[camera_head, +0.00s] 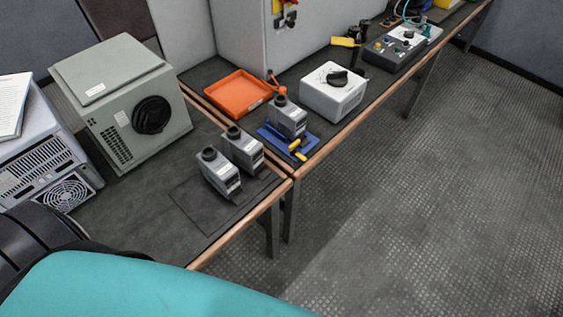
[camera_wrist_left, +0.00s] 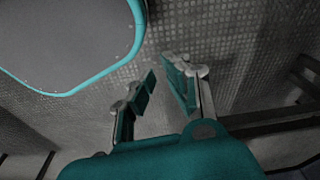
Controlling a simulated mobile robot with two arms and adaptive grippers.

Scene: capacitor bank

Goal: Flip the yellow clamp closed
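The yellow clamp (camera_head: 297,147) is at the front of a blue base (camera_head: 270,138) on the bench near its front edge. It shows as two small yellow pieces, and its exact position is too small to tell. A grey capacitor block (camera_head: 287,117) with a dark round top sits on the blue base. My left gripper (camera_wrist_left: 160,68) shows in the left wrist view, with its two fingers apart and nothing between them. It points toward the patterned floor, away from the clamp. My right gripper is not in view.
Two similar grey blocks (camera_head: 220,172) stand on a dark mat left of the clamp. An orange tray (camera_head: 238,93) lies behind it, and a white box with a black knob (camera_head: 333,91) stands to the right. Open floor (camera_head: 430,200) lies in front of the bench.

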